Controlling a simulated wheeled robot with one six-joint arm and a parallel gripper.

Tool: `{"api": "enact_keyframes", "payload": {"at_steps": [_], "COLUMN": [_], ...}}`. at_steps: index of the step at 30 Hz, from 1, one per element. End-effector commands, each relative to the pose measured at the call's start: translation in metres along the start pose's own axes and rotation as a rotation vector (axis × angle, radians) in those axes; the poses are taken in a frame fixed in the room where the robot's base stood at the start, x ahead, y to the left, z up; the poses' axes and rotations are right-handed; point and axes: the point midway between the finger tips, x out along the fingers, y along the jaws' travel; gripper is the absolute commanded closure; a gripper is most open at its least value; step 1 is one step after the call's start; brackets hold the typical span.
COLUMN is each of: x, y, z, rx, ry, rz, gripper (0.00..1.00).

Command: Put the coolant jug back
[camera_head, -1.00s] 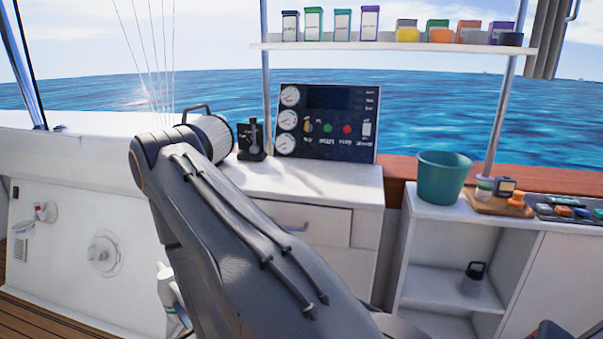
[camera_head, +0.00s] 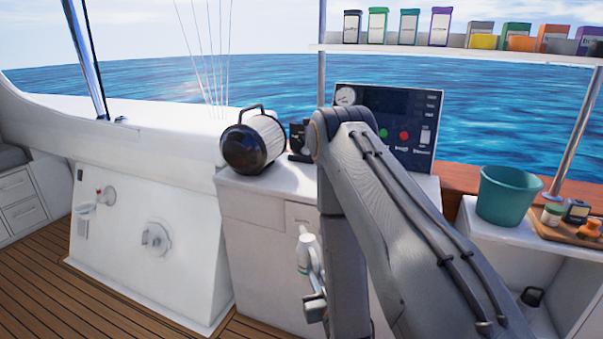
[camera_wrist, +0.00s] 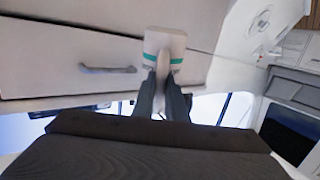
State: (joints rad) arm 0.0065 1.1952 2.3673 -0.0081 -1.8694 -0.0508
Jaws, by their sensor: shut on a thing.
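The coolant jug, a white container with a teal band (camera_head: 304,250), hangs upright in front of the white cabinet in the head view. In the wrist view the jug (camera_wrist: 165,42) sits between the fingertips at top centre, its teal band crossing behind them. My gripper (camera_wrist: 160,76) is shut on the jug. In the head view my gripper (camera_head: 314,272) is partly hidden beside the jug, low at the centre. The far side of the jug is hidden.
A black-and-white lantern-like object (camera_head: 253,140) stands on the cabinet top near the instrument panel (camera_head: 408,105). A teal bucket (camera_head: 507,195) stands on the right counter, above open shelves. A drawer handle (camera_wrist: 107,69) shows close by. The wooden deck at left is free.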

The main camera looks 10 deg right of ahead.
Motion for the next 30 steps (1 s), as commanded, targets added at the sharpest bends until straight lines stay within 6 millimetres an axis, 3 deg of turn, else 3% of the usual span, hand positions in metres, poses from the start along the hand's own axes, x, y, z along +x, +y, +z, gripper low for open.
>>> {"api": "enact_keyframes", "payload": {"at_steps": [1, 5, 14, 30], "x": [-0.004, -0.010, 0.016, 0.076], "y": [0.001, 0.002, -0.002, -0.002], "z": [-0.012, -0.026, -0.090, -0.274], "rx": [0.000, 0.000, 0.017, 0.078], "ry": [0.003, 0.003, 0.037, 0.108], "rz": [0.001, 0.001, 0.138, 0.541], "gripper": [1.00, 1.00, 1.00, 1.00]}}
